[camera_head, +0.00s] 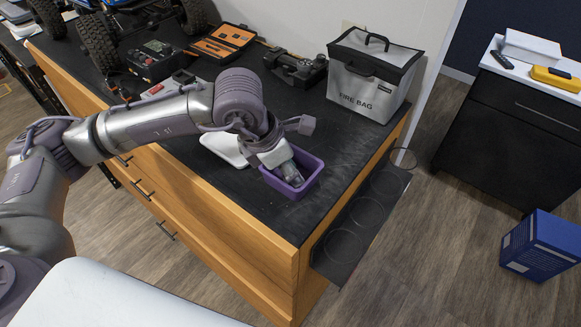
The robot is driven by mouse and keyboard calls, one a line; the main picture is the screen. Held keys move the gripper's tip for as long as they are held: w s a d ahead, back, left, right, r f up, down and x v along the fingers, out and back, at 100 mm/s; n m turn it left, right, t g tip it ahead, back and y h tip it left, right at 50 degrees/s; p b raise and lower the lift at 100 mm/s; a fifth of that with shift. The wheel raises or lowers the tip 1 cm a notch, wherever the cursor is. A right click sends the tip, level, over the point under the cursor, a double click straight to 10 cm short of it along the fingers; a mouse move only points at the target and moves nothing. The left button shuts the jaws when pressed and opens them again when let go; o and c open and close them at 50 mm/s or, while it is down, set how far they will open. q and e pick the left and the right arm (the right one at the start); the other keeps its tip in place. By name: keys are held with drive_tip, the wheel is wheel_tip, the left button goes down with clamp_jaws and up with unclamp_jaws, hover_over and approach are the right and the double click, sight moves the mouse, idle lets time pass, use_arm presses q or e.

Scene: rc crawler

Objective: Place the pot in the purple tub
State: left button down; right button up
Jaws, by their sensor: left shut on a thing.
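The purple tub (309,183) stands on the black worktop near its front edge. My left arm reaches in from the left. My left gripper (292,177) points down into the tub, with its fingertips inside the rim. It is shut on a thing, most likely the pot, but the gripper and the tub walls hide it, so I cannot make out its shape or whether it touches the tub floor. My right gripper is not in view.
A white tray (222,147) lies just left of the tub. A fire bag (366,82) stands behind it, with a dark device (297,68) and an orange tool case (225,42) further left. A black holder with rings (352,222) hangs off the right edge.

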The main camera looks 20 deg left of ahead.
use_arm(q)
drive_tip(key=c, duration=1.1)
unclamp_jaws()
drive_tip(key=shift+r+p, duration=0.2)
drive_tip(key=shift+p, duration=0.15)
drive_tip(key=b+v, duration=0.2)
drive_tip(key=v, duration=0.9)
drive_tip(key=shift+s+a+r+b, duration=0.1)
drive_tip(key=shift+s+r+b, duration=0.1)
drive_tip(key=shift+r+b, duration=0.2)
drive_tip(key=shift+f, duration=0.15)
